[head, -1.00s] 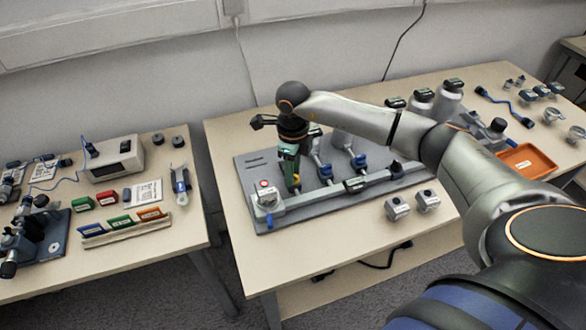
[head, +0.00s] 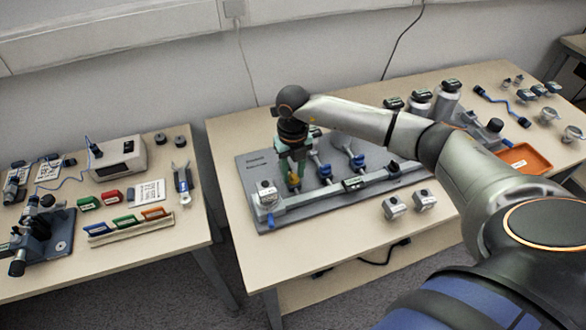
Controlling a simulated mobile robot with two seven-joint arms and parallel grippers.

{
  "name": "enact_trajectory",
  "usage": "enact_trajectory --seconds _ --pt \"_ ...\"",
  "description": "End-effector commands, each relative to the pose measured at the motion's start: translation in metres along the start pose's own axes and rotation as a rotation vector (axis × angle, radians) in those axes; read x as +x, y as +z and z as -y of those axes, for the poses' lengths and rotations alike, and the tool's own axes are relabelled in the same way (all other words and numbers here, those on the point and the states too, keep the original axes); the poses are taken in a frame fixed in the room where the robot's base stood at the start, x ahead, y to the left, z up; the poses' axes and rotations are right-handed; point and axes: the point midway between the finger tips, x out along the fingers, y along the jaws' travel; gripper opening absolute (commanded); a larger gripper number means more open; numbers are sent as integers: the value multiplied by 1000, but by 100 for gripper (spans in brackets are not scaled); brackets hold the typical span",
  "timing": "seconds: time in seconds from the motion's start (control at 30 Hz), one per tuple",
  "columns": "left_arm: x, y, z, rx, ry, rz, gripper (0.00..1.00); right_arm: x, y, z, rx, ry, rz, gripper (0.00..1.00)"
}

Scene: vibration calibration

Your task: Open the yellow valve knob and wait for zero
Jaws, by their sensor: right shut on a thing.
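My right gripper (head: 294,176) points down over the left part of the grey manifold board (head: 250,172). It is shut on the yellow valve knob (head: 294,180), which is mostly hidden between the fingers. A white gauge (head: 267,193) stands on the left end of the manifold's rail, just left of the gripper; its reading is too small to tell. Two blue-handled valves (head: 324,171) and (head: 358,161) stand to the right of the gripper. My left gripper is not in view.
Two metal clamps (head: 394,207) lie at the table's front. Grey bottles (head: 447,100) and an orange tray (head: 527,160) are further right. A gap separates the tables.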

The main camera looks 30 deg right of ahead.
Motion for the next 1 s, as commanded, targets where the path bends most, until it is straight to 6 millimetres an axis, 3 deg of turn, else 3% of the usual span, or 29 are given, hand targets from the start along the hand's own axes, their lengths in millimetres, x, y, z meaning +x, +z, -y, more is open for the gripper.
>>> enact_trajectory --seconds 0.67,0.7,0.93,1.0 --pt "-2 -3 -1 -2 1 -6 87 -1 1 0 65 0 1 0" --pt "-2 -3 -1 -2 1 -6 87 -1 1 0 65 0 2 40" --pt "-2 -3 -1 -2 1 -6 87 0 0 0 64 0 1 66" --pt "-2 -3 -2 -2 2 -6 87 0 0 0 63 0 1 68"
